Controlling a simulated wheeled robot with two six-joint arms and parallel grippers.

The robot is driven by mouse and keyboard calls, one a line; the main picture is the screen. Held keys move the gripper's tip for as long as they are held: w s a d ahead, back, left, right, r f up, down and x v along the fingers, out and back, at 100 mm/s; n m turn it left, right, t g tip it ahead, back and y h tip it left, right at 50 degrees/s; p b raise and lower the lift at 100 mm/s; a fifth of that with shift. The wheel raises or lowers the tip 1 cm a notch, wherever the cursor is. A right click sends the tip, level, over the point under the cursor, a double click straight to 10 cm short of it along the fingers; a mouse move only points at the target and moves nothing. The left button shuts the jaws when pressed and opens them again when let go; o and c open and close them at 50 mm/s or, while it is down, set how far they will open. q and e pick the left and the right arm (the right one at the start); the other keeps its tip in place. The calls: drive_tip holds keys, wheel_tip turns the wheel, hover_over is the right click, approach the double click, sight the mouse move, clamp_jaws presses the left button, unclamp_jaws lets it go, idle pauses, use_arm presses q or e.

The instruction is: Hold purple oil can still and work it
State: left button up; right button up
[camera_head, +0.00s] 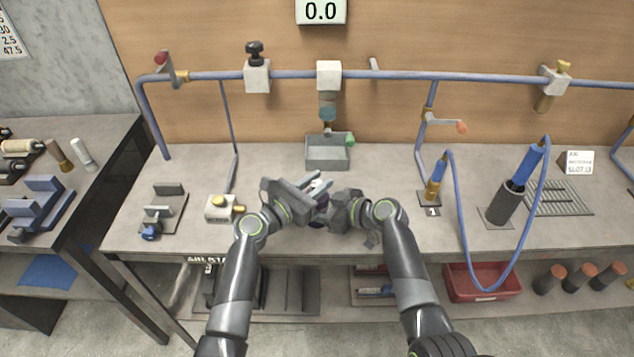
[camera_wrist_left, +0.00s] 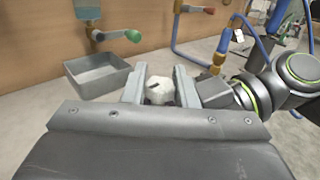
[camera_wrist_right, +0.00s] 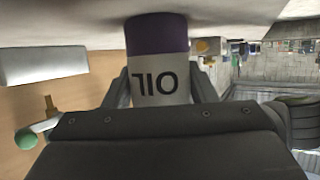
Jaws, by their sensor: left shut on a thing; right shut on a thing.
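The purple oil can shows in the right wrist view as a cylinder with a purple band and a pale label reading OIL (camera_wrist_right: 160,88), upside down in that picture. In the head view only a little purple of the oil can (camera_head: 318,223) shows between my grippers. My right gripper (camera_wrist_right: 160,95) is shut around the can's labelled body. My left gripper (camera_wrist_left: 160,88) is shut on a whitish, rounded part with a dark mark (camera_wrist_left: 159,92), apparently the can's top. In the head view my left gripper (camera_head: 320,187) mostly hides the can.
A grey open bin (camera_head: 327,165) stands behind the grippers, under a tap with a green knob (camera_head: 350,139). A cream block with a brass fitting (camera_head: 219,208) lies left. A black holder with a blue-handled tool (camera_head: 506,203) stands right, with a looping blue hose. Bench between is mostly clear.

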use_arm(q)
drive_tip(key=o, duration=1)
drive_tip(key=v, duration=1.2)
